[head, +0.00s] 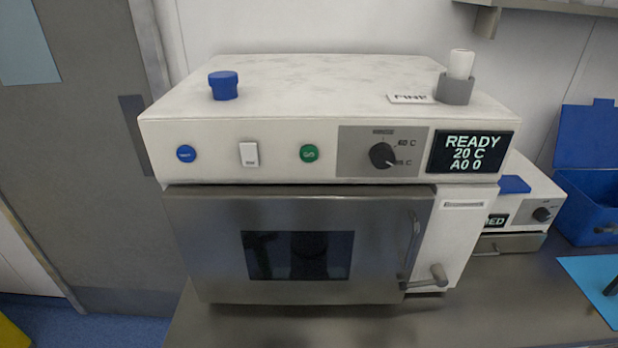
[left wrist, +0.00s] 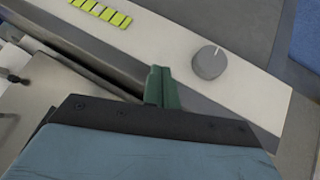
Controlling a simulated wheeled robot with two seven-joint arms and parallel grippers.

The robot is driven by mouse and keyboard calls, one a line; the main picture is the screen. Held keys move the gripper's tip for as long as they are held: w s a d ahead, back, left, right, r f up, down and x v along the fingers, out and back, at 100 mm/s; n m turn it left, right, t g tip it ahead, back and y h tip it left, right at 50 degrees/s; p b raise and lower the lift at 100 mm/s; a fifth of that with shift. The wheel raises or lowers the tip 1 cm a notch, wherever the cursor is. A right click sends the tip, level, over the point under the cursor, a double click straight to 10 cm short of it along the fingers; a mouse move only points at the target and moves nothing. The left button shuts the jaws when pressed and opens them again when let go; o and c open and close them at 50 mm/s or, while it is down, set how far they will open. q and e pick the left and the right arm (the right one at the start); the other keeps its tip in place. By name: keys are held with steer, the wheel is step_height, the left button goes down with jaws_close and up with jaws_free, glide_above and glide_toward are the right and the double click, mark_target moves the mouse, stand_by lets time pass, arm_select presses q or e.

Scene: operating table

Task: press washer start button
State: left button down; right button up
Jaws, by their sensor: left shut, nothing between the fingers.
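The washer (head: 330,95) is a white, boxy machine on a steel counter. Its front panel carries a round blue button (head: 186,153), a white rocker switch (head: 249,154) and a round green button (head: 310,153). The labels on the buttons are too small to read surely. The display (head: 472,152) reads READY, 20 C, A0 0. In the left wrist view my left gripper (left wrist: 161,78) is shut and empty, its green fingers together. It is near a pale panel with a grey knob (left wrist: 209,62). Neither gripper shows in the head view.
The washer's steel door (head: 200,240) is closed, with a handle (head: 412,250) at its right. A smaller machine (head: 540,195) and a blue bin (head: 590,200) stand to the right. Yellow-green bars (left wrist: 100,12) show on the panel in the left wrist view.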

arm_select(q)
steer(key=w+d+r+n+t+h, duration=0.1)
steer(key=w+d+r+t+h, duration=0.15)
steer(key=r, duration=0.45)
steer(key=w+d+r+n+t+h+p, duration=0.1)
steer(key=d+r, duration=0.2)
steer(key=r, duration=0.5)
steer(key=w+d+r+t+h, duration=0.2)
steer(key=d+r, duration=0.1)
steer(key=r, duration=0.4)
step_height(320, 180, up, 18)
steer(key=s+d+n+t+h, duration=0.2)
steer(key=s+n+t+h, duration=0.1)
steer(key=n+t+h, duration=0.1)
steer(key=shift+f+h+p, duration=0.15)
steer(key=shift+h+p, duration=0.3)
steer(key=shift+w, duration=0.1)
steer(key=b, duration=0.2)
glide_toward(309, 154)
steer(key=w+d+r, duration=0.2)
steer(key=d+r, duration=0.1)
steer(key=d, duration=0.2)
steer(key=shift+w+r, duration=0.25)
steer(key=shift+w, duration=0.05)
steer(key=shift+w, duration=0.1)
steer(key=shift+w, duration=0.35)
